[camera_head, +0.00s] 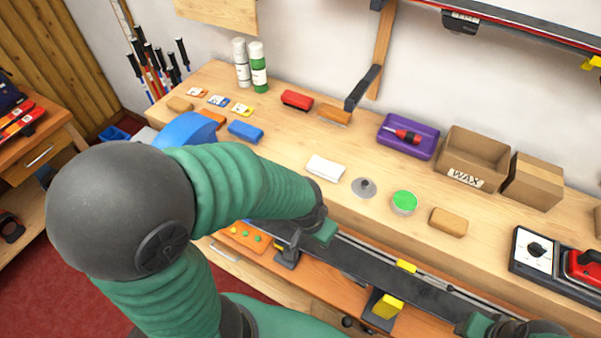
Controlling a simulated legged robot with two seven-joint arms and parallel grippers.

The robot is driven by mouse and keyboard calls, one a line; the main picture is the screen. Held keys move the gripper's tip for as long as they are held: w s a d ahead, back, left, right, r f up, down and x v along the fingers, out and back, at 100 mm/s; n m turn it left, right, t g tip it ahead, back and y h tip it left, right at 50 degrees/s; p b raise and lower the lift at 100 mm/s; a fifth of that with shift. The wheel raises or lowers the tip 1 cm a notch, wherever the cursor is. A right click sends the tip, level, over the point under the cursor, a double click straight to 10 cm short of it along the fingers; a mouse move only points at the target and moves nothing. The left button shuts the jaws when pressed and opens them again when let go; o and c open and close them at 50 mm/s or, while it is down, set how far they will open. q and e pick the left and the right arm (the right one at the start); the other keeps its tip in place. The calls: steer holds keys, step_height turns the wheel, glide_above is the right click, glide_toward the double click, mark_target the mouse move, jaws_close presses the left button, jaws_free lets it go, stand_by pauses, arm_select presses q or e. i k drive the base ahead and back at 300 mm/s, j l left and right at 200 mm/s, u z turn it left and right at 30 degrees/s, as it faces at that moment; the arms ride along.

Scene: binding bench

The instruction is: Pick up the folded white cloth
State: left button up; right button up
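The folded white cloth (325,168) lies flat on the wooden bench, near the middle of the view. My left arm comes in from the left, and its gripper (325,234) is in front of the bench's near edge, below the cloth in the picture and apart from it. Its fingers are small and partly hidden, so I cannot tell whether it is open. My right gripper (482,326) shows only in part at the bottom edge, far to the right of the cloth. Its opening cannot be made out.
A grey round disc with a knob (364,187) and a green-topped tin (404,202) are right of the cloth. A purple tray (408,136) and an open WAX box (473,158) stand behind. A long dark ski (390,276) runs along the bench front.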

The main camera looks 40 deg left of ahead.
mark_target(332, 172)
steer(key=k+u, duration=0.2)
steer(key=u, duration=0.15)
steer(key=k+j+u, duration=0.2)
steer(key=u, duration=0.2)
